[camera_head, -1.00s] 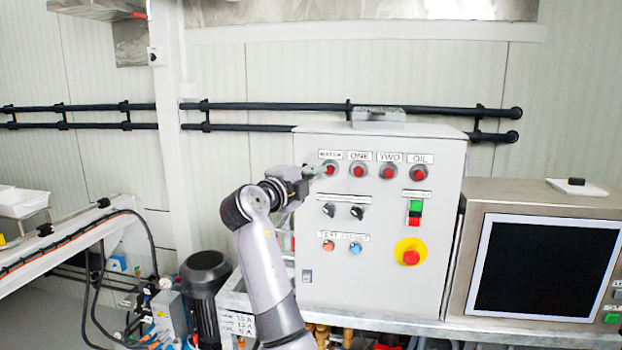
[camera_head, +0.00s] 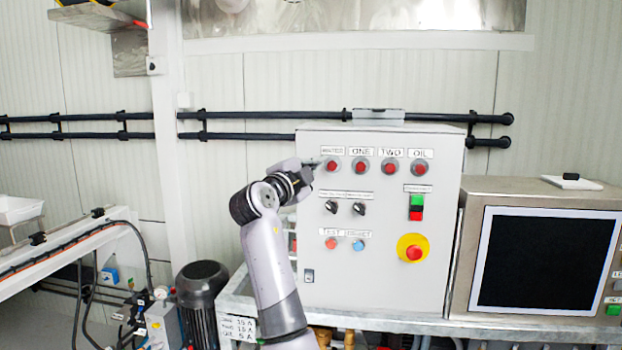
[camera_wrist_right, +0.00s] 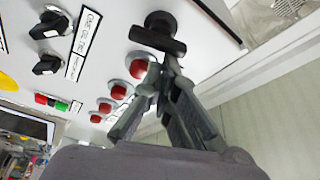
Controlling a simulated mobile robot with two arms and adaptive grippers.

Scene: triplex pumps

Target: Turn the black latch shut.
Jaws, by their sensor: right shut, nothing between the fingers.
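The black latch (camera_wrist_right: 158,32), a round knob with a flat bar, is on the white box front near its edge in the right wrist view. In the head view it is hidden behind my right gripper (camera_head: 316,163). My right gripper is shut and empty; in the right wrist view its fingertips (camera_wrist_right: 166,65) are right at the latch bar. I cannot tell whether they touch it. My left gripper is out of view.
The control box (camera_head: 380,290) carries red buttons (camera_head: 360,166), black rotary switches (camera_head: 358,208) and a yellow-ringed red stop button (camera_head: 413,250). One red button (camera_wrist_right: 138,65) is close to the fingers. A monitor (camera_head: 545,260) stands at right. Black pipes (camera_head: 250,115) run behind.

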